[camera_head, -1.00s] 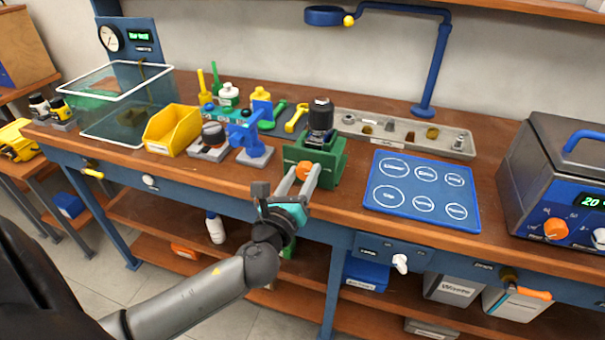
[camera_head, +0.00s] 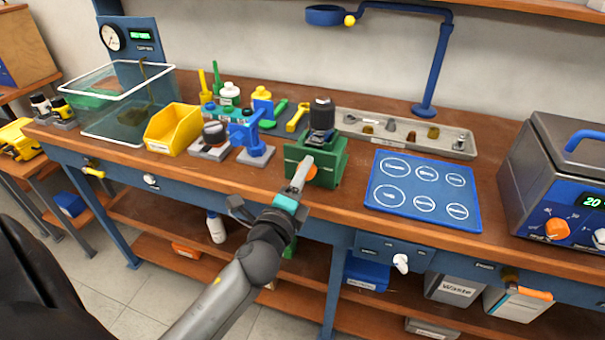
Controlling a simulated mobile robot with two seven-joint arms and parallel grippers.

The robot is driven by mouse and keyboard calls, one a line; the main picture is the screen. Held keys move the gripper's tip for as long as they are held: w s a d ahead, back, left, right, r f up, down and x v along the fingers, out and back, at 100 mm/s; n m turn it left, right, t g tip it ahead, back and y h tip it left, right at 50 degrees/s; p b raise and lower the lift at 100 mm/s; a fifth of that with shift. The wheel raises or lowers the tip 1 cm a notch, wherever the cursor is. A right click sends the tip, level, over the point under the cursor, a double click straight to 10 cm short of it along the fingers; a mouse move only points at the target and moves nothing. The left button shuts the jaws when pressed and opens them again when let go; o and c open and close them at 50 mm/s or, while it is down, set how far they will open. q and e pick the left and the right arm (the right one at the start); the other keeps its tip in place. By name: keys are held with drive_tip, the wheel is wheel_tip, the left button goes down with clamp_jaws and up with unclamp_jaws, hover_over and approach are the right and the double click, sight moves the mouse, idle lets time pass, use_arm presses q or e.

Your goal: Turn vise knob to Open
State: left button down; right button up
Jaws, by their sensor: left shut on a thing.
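The green vise (camera_head: 327,168) stands near the front edge of the bench, with a dark cylindrical part (camera_head: 321,116) upright in its top. The orange vise knob (camera_head: 311,172) is on the vise's front face. My left gripper (camera_head: 305,172) reaches in from the lower left with its fingers at the knob, one finger in front of it. It is shut on the knob, which is partly hidden by the fingers. No marking for Open can be read on the vise. My right gripper is not in view.
A blue mat (camera_head: 422,192) with labelled circles lies right of the vise. A grey parts tray (camera_head: 408,133) is behind it. A blue stand (camera_head: 252,141) and a yellow bin (camera_head: 172,130) are to the left. A heating bath (camera_head: 558,180) stands far right.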

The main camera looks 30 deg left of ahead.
use_arm(q)
drive_tip(key=n, duration=0.3)
drive_tip(key=shift+n+p, duration=0.4)
drive_tip(key=n+p, duration=0.1)
drive_tip(key=n, duration=0.1)
drive_tip(key=shift+n, duration=0.4)
drive_tip(key=shift+n+p, duration=0.4)
drive_tip(key=shift+n, duration=0.5)
drive_tip(key=n+p, duration=0.1)
drive_tip(key=n, duration=0.1)
drive_tip(key=shift+n, duration=0.4)
drive_tip(key=n+p, duration=0.2)
drive_tip(key=n, duration=0.1)
drive_tip(key=shift+p, duration=0.35)
drive_tip(key=shift+d+f+n+p, duration=0.15)
drive_tip(key=shift+n+p, duration=0.95)
drive_tip(key=shift+n, duration=1)
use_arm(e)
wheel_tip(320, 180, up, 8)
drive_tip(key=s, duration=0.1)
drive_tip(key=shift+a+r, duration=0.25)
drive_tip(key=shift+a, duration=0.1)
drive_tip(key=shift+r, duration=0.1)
use_arm(q)
drive_tip(key=shift+c, duration=1.7)
unclamp_jaws()
